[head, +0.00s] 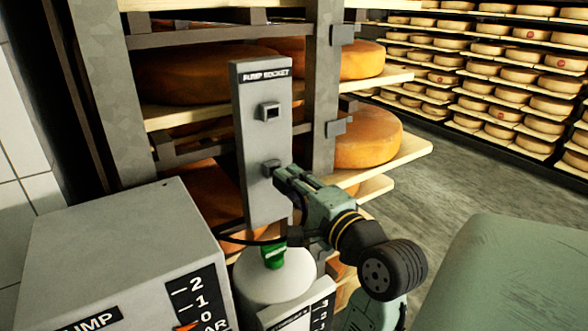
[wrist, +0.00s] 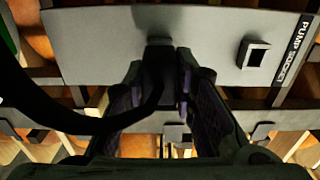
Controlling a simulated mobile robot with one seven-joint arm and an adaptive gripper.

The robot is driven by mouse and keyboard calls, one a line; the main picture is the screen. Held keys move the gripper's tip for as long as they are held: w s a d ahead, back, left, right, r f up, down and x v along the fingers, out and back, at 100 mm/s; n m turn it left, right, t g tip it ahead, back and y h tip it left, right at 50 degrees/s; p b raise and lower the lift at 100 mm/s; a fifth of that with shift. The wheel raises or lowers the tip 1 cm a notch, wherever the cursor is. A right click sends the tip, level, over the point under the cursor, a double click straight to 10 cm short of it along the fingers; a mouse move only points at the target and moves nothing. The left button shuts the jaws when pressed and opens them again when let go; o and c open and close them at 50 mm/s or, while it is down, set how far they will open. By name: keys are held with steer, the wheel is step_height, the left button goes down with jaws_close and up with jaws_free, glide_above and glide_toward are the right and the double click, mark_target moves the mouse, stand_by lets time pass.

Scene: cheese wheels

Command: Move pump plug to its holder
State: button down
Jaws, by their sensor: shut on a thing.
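The upright grey panel (head: 258,203) labelled "PUMP SOCKET" stands at the centre of the head view. Its square socket (head: 271,112) is empty; it also shows right of centre in the wrist view (wrist: 253,54). Lower on the panel is a small grey block, the likely holder (head: 269,167). My gripper (head: 280,174) is at this lower block. In the wrist view my gripper (wrist: 158,72) is shut on the dark pump plug (wrist: 157,80), whose tip meets or nearly meets the lower fitting. Whether it is seated I cannot tell.
A black cable (wrist: 60,118) loops left of the plug. The grey pump box (head: 120,255) stands front left, and a white canister (head: 275,278) with a green top is below the panel. Cheese shelves (head: 398,160) stand close behind. Open floor (head: 455,165) lies to the right.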

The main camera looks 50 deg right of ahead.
steer(key=shift+p+x, duration=0.45)
steer(key=shift+x, duration=0.6)
steer(key=c, duration=1.2)
jaws_free()
steer(key=shift+c, duration=0.2)
steer(key=v, duration=1.2)
steer(key=shift+s, duration=0.1)
